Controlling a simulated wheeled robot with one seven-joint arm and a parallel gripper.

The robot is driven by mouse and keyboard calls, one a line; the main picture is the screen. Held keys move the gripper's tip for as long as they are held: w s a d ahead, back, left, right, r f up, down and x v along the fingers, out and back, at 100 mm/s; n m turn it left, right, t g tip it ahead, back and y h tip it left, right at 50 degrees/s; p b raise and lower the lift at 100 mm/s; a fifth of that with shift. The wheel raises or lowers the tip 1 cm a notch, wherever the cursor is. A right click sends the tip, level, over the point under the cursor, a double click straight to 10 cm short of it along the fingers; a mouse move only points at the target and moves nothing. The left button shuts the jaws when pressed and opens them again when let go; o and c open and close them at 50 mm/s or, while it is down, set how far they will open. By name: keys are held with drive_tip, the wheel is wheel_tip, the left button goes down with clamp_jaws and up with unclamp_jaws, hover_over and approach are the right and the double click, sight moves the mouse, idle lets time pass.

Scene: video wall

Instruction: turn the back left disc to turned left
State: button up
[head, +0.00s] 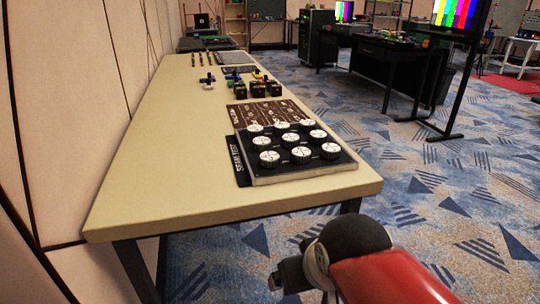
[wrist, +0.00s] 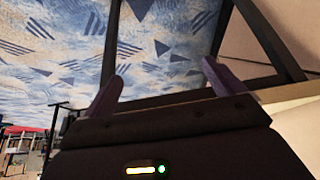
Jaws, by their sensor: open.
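A black panel (head: 243,178) lies on the near part of the table, bearing several white-topped discs in three rows. The back left disc (head: 255,129) is at the panel's far left corner in the head view. Its pointer direction is too small to tell. My gripper (wrist: 165,70) shows in the wrist view with its two fingers wide apart and nothing between them. In the head view it is low at the bottom, in front of the table's near edge, well apart from the panel. No disc shows in the wrist view.
The beige table (head: 150,190) runs along the left wall. A brown printed board (head: 265,113) lies just behind the panel, with small black blocks (head: 257,90) and coloured valve-like parts beyond. Carpeted floor (head: 440,190) is open to the right. A dark desk (head: 395,65) stands farther back.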

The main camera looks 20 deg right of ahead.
drive_tip(key=w+r+m, duration=0.1)
drive_tip(key=w+r, duration=0.2)
drive_tip(key=w, duration=0.1)
drive_tip(key=w+r+m+b, duration=0.1)
drive_tip(key=w+r, duration=0.2)
drive_tip(key=w, duration=0.1)
drive_tip(key=w+r+m+g+h+b, duration=0.1)
drive_tip(key=w+r, duration=0.2)
drive_tip(key=w, duration=0.1)
drive_tip(key=shift+w+d+r, duration=0.15)
drive_tip(key=shift+w+d, duration=0.15)
drive_tip(key=shift+w, duration=0.05)
drive_tip(key=c, duration=0.5)
drive_tip(key=m+g+h+b, duration=0.1)
drive_tip(key=m+h+b, duration=0.15)
drive_tip(key=m, duration=0.35)
approach(269, 156)
drive_tip(key=shift+x, duration=0.95)
drive_tip(key=b+x, duration=0.1)
drive_tip(key=x, duration=0.6)
drive_tip(key=shift+b, duration=0.3)
drive_tip(key=shift+r, duration=0.1)
drive_tip(key=shift+y, duration=0.25)
drive_tip(key=c, duration=1)
